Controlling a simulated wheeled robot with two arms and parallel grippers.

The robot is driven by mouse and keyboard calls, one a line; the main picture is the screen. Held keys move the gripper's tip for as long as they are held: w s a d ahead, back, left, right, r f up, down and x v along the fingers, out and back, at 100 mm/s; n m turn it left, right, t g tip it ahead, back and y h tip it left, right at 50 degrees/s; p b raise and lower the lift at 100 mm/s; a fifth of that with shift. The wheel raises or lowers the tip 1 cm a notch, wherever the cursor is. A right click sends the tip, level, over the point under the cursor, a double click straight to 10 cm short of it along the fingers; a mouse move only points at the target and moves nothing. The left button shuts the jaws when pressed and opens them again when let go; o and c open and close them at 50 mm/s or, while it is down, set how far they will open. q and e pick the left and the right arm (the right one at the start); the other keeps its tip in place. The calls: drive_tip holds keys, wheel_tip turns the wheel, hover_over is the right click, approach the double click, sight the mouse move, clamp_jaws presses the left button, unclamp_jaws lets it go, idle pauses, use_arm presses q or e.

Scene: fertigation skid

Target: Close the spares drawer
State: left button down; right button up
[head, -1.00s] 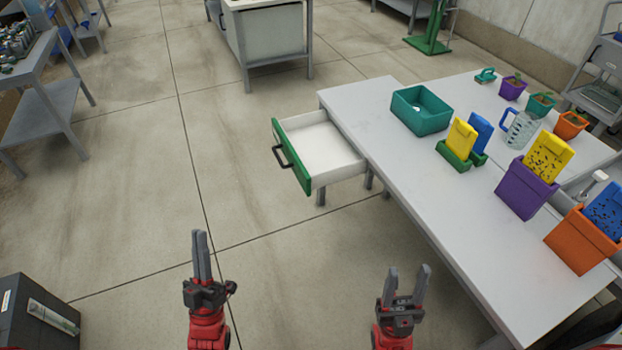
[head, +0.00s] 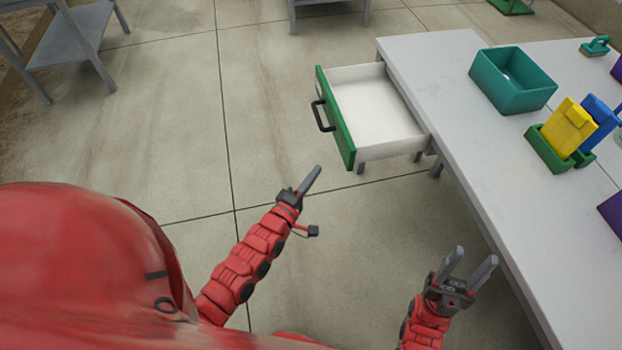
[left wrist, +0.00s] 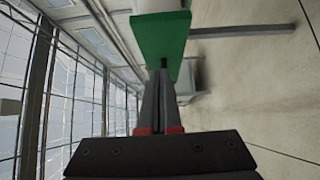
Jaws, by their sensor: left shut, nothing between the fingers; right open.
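The spares drawer (head: 375,108) sticks out open from the left side of the white table. It is a white box, empty as far as I see, with a green front (head: 336,122) and a black handle (head: 321,116). My left gripper (head: 315,173) is shut and empty, in front of and below the green front in the head view, apart from it. In the left wrist view the shut fingers (left wrist: 160,85) point toward the green front (left wrist: 160,35); the handle is not clearly seen there. My right gripper (head: 470,262) is open and empty beside the table's near edge.
The white table (head: 440,70) carries a teal bin (head: 512,82) and a green holder (head: 550,150) with yellow and blue packets. Grey shelving (head: 75,45) stands at the far left. The floor left of the drawer is clear.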

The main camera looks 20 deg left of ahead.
sight(419, 142)
use_arm(q)
drive_tip(key=w+d, duration=0.1)
drive_tip(key=w, duration=0.1)
drive_tip(key=w+d, duration=0.1)
drive_tip(key=w, duration=0.1)
drive_tip(key=w+d, duration=0.1)
drive_tip(key=w, duration=0.1)
drive_tip(key=shift+w+d+p, duration=0.15)
drive_tip(key=shift+w+p, duration=0.2)
drive_tip(key=shift+p, duration=0.05)
drive_tip(key=shift+w+d, duration=0.2)
drive_tip(key=shift+d, duration=0.05)
drive_tip(key=shift+w+d, duration=0.1)
drive_tip(key=shift+d, duration=0.1)
drive_tip(key=w+d+b, duration=0.1)
drive_tip(key=w+d, duration=0.3)
drive_tip(key=d, duration=0.2)
drive_tip(key=w+d+b, duration=0.1)
drive_tip(key=w+d, duration=0.3)
drive_tip(key=d, duration=0.2)
drive_tip(key=w+d+b, duration=0.1)
drive_tip(key=w+d, duration=0.3)
drive_tip(key=d, duration=0.3)
drive_tip(key=shift+w+f, duration=0.1)
drive_tip(key=shift+w, duration=0.25)
drive_tip(key=shift+w+d+b, duration=0.3)
drive_tip(key=shift+w+d, duration=0.1)
drive_tip(key=shift+d, duration=0.2)
drive_tip(key=shift+r, duration=0.25)
